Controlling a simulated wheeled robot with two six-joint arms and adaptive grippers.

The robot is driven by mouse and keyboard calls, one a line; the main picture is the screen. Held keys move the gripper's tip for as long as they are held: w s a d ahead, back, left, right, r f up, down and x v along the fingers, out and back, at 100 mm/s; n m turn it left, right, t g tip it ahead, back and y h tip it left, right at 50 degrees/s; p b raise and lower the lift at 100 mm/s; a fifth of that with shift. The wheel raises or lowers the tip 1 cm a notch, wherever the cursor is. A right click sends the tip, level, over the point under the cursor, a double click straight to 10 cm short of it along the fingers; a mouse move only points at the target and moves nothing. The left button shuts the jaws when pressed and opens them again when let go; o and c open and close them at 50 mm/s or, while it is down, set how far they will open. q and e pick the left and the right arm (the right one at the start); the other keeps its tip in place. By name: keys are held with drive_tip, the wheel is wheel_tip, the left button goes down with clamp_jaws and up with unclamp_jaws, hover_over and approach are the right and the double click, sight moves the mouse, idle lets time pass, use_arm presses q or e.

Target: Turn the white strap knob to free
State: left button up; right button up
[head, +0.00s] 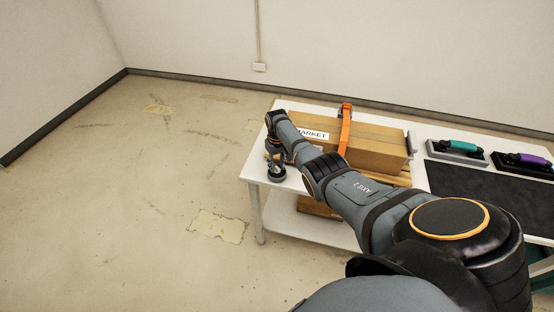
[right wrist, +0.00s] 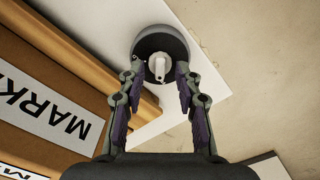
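The white strap knob (right wrist: 158,68) is a small white lever on a dark round base (right wrist: 147,44), seen in the right wrist view. The base stands on the white table top near its left end; in the head view it is small and largely hidden by my right gripper (head: 275,160). That gripper points down over the knob. In the right wrist view its two fingers (right wrist: 159,76) are spread, one on each side of the white lever, with visible gaps between. Whether the fingertips touch the base is unclear. My left gripper is not in view.
A cardboard box (head: 378,146) labelled MARKET, with an orange strap (head: 345,132) around it, sits close beside the knob on the table (head: 254,172). A teal handset (head: 461,147) and a purple handset (head: 533,160) rest on bases at the right. The floor left of the table is clear.

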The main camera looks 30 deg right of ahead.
sight(277, 167)
wheel_tip(277, 167, up, 12)
drive_tip(key=shift+f, duration=0.15)
idle(0.5)
